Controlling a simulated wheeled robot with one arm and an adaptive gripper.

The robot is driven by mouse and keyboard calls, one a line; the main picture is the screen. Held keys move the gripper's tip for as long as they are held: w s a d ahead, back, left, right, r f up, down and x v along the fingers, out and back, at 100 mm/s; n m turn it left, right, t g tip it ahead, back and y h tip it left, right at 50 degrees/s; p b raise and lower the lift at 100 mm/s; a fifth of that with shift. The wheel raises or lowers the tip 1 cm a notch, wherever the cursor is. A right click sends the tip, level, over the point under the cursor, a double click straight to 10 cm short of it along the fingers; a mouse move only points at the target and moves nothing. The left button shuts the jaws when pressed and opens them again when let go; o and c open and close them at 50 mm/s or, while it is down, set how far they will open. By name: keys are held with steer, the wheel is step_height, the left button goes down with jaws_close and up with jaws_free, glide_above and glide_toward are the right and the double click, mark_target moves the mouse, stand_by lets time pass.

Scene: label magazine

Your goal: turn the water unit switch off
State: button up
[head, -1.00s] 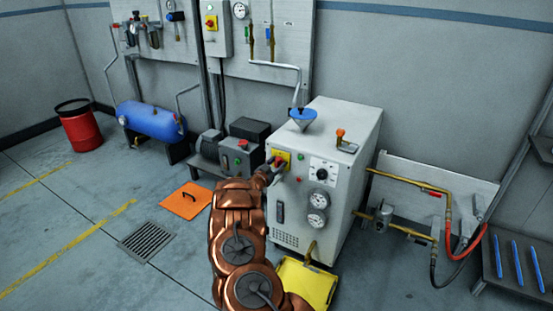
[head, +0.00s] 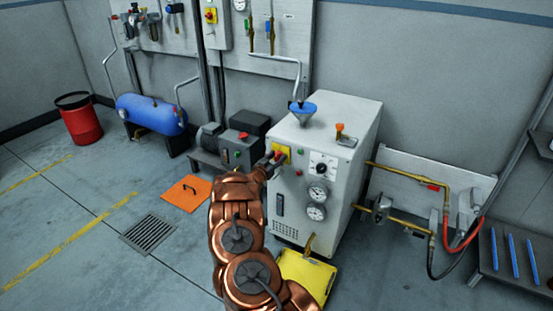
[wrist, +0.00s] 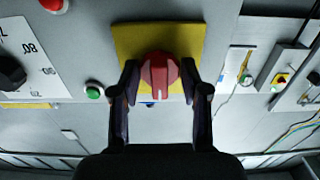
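The water unit (head: 325,165) is a white cabinet in the middle of the head view. Its switch is a red rotary knob on a yellow plate (head: 284,150), partly hidden by my gripper (head: 274,161) there. In the wrist view the red knob (wrist: 159,72) shows in front of the yellow plate (wrist: 128,40), its pale mark line running up and down the picture. My gripper (wrist: 160,78) has one finger on each side of the knob. The fingers are apart, with a narrow gap seeming to show on both sides; I cannot tell whether either touches.
A green button (wrist: 94,91) and a dial (wrist: 12,70) sit beside the switch. A blue funnel (head: 303,108) and an orange-topped valve (head: 340,130) are on the cabinet top. A yellow tray (head: 306,275) lies at its foot.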

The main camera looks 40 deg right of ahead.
steer(key=o, duration=0.4)
steer(key=shift+c, duration=0.2)
steer(key=shift+a, duration=0.15)
steer(key=v, duration=1.1)
steer(key=shift+s+a, duration=0.15)
steer(key=shift+a, duration=0.2)
